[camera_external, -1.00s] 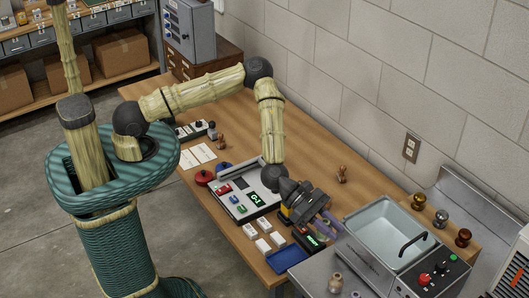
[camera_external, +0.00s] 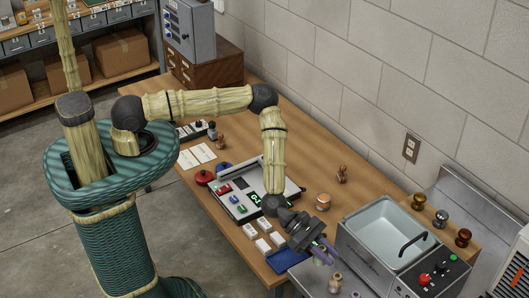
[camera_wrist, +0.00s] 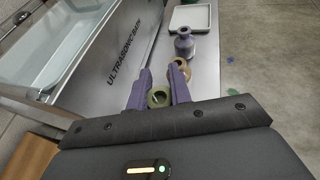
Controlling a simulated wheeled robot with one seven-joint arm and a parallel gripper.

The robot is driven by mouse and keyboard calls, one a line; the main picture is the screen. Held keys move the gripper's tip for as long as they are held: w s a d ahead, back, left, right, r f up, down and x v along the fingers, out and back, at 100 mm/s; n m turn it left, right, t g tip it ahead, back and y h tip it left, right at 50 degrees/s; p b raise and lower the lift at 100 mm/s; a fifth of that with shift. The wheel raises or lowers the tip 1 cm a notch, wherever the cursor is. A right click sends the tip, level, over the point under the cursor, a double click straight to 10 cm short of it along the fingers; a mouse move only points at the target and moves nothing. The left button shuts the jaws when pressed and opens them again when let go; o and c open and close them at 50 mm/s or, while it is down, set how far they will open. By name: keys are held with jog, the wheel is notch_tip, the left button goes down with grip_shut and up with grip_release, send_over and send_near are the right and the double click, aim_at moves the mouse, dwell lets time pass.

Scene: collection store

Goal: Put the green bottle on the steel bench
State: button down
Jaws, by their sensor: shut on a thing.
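My gripper (camera_external: 324,254) points down over the near-left edge of the steel bench (camera_external: 309,276), left of the sink unit. In the wrist view, its purple fingers (camera_wrist: 159,88) are shut on the green bottle (camera_wrist: 158,98); the bottle's round, open top shows between them. The bottle is hard to make out in the external view, hidden by the fingers. The steel bench also fills the middle of the wrist view (camera_wrist: 206,75) below the bottle. I cannot tell whether the bottle's base touches the bench.
Close ahead of the fingers stand a brown bottle (camera_wrist: 181,70) and a purple-grey bottle (camera_wrist: 184,44), with a pale tray (camera_wrist: 190,17) beyond. The ultrasonic bath (camera_wrist: 120,50) borders the left.

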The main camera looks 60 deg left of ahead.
jog(key=shift+f, duration=0.2)
notch_tip(320, 180, down, 4)
jog(key=shift+r+p, duration=0.2)
jog(key=shift+p, duration=0.45)
jog(key=shift+f, duration=0.1)
jog(key=shift+f+b, duration=0.2)
jog(key=shift+b, duration=0.1)
jog(key=c, duration=1.3)
grip_release()
jog(key=shift+r, duration=0.1)
jog(key=shift+r+p, duration=0.15)
jog(key=shift+p, duration=0.15)
